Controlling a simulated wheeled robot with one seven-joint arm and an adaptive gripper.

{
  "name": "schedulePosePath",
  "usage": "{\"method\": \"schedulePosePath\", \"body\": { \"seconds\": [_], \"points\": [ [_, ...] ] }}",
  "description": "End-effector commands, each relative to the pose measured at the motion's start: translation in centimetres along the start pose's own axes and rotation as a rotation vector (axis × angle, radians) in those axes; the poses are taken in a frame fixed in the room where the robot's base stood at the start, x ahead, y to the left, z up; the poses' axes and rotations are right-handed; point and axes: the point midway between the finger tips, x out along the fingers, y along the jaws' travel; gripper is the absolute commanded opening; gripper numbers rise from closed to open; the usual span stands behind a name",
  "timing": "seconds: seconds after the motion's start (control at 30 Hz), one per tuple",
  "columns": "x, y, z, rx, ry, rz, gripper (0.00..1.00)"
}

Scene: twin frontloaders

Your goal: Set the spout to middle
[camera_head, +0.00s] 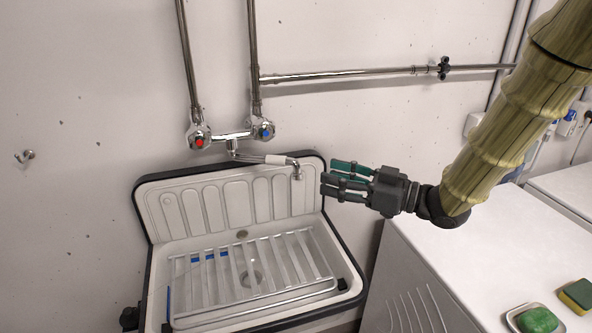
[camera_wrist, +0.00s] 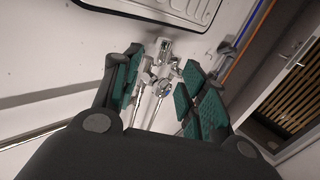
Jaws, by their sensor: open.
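The chrome spout (camera_head: 258,158), with a white sleeve, comes off the wall mixer (camera_head: 231,136) and points to the right. Its down-turned tip (camera_head: 297,172) hangs over the right part of the sink's backsplash. The mixer has a red-marked knob (camera_head: 198,136) at left and a blue-marked knob (camera_head: 263,130) at right. My gripper (camera_head: 327,179) is open and empty, just right of the spout tip and apart from it, its fingers pointing left. In the wrist view chrome tap parts (camera_wrist: 165,72) show between the green finger pads, beyond them.
The white sink (camera_head: 159,280) with a dark rim and a slatted rack (camera_head: 205,285) lies below the spout. A white machine top (camera_head: 480,260) at right bears a green soap (camera_head: 538,320) and a sponge (camera_head: 577,294). Pipes run up and along the wall.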

Motion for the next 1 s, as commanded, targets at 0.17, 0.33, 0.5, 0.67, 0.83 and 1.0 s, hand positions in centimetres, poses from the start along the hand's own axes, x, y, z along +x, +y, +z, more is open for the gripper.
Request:
{"method": "schedulePosePath", "body": {
  "seconds": [0.17,0.33,0.5,0.67,0.83,1.0],
  "points": [
    [2.9,-0.1,-0.1,-0.001,-0.002,-0.004,0.42],
    [5.7,-0.1,-0.1,-0.001,-0.002,-0.004,0.42],
    [8.0,-0.2,-0.1,0.0,-0.002,-0.006,0.42],
    [9.3,-0.2,-0.1,0.0,0.0,-0.005,0.42],
    [9.7,-0.2,0.0,0.0,0.0,-0.005,0.42],
    [9.7,-0.2,0.0,0.0,0.0,-0.004,0.42]
  ]
}}
